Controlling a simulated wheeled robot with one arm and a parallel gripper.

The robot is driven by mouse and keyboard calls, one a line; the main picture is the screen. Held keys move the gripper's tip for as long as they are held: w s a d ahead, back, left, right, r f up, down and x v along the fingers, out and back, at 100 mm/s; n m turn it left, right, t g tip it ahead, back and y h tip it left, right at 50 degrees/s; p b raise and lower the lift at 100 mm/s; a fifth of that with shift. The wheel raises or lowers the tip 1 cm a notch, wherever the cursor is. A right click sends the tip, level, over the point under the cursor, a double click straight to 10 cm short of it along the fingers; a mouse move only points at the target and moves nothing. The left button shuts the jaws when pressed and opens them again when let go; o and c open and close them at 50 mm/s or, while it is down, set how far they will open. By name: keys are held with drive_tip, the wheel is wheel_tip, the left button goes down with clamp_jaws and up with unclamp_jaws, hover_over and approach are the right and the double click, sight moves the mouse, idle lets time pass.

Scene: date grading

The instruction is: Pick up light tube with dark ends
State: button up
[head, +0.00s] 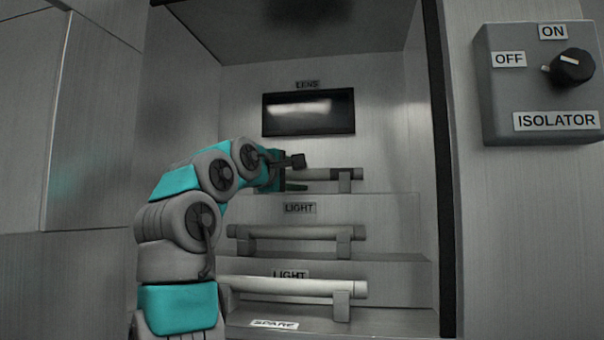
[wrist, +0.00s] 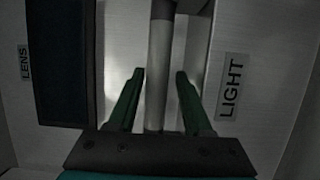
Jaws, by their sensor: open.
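A light tube with a dark end (head: 328,174) lies on the top step of the cabinet, its right part resting on a grey bracket (head: 344,184). My gripper hides its left part in the head view. In the wrist view the tube (wrist: 157,75) runs upright in the picture, with its dark end at the top. My gripper (wrist: 158,72) is open, its two green fingers on either side of the tube with a gap on each side. In the head view my gripper (head: 295,186) is at the tube's left part.
Another tube (head: 295,233) lies on the middle step and a paler one (head: 295,286) on the bottom step, both on brackets. A dark lens panel (head: 308,112) is on the back wall above. An isolator box (head: 540,85) is outside at right; the cabinet's dark frame (head: 442,170) separates them.

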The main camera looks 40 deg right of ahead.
sight(309, 176)
drive_tip(key=p+x, duration=0.2)
drive_tip(key=x, duration=0.2)
drive_tip(key=shift+w+d+r, duration=0.1)
drive_tip(key=shift+d+r, duration=0.05)
drive_tip(key=shift+d, duration=0.2)
clamp_jaws()
